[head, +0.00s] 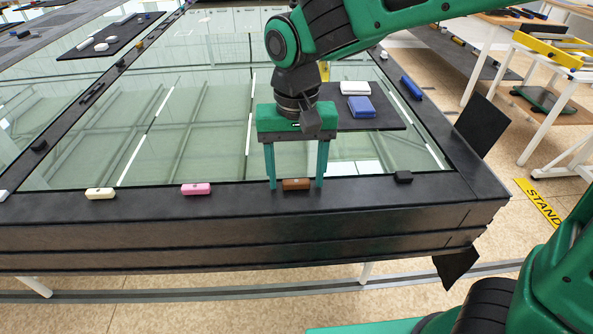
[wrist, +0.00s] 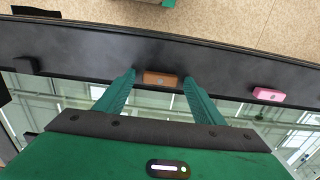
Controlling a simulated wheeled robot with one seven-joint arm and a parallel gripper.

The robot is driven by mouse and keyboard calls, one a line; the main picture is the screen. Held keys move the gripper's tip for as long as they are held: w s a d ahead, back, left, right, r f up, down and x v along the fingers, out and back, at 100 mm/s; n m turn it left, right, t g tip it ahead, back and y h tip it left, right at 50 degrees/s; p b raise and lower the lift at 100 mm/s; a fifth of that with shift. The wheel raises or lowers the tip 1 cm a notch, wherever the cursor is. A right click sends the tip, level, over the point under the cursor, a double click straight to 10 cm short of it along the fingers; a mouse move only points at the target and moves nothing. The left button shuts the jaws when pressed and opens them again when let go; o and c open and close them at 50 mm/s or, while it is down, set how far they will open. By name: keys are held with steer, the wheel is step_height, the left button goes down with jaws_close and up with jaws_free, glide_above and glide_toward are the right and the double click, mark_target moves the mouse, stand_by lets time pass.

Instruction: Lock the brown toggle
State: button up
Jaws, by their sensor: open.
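The brown toggle (head: 296,184) is a small block on the near black rail of the glazed frame, between a pink toggle and a black one. My gripper (head: 296,184) is green and points down over the rail, its two fingers open on either side of the brown toggle. In the wrist view the brown toggle (wrist: 161,78) lies between and just beyond the fingertips (wrist: 160,80). I see no clear contact between the fingers and the toggle.
Along the same rail sit a pink toggle (head: 196,189), a cream toggle (head: 100,193) and a black toggle (head: 403,177). A dark mat (head: 385,121) with a blue block (head: 361,107) and a white block (head: 355,88) lies on the glass behind my gripper.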

steer(key=c, duration=1)
steer(key=shift+c, duration=0.2)
steer(key=shift+n, duration=0.3)
steer(key=n, duration=0.8)
steer(key=shift+n, duration=0.4)
steer(key=n, duration=0.4)
steer(key=shift+d+n, duration=0.1)
steer(key=shift+n, duration=0.2)
steer(key=shift+w+r+n, duration=0.1)
steer(key=shift+n, duration=1.9)
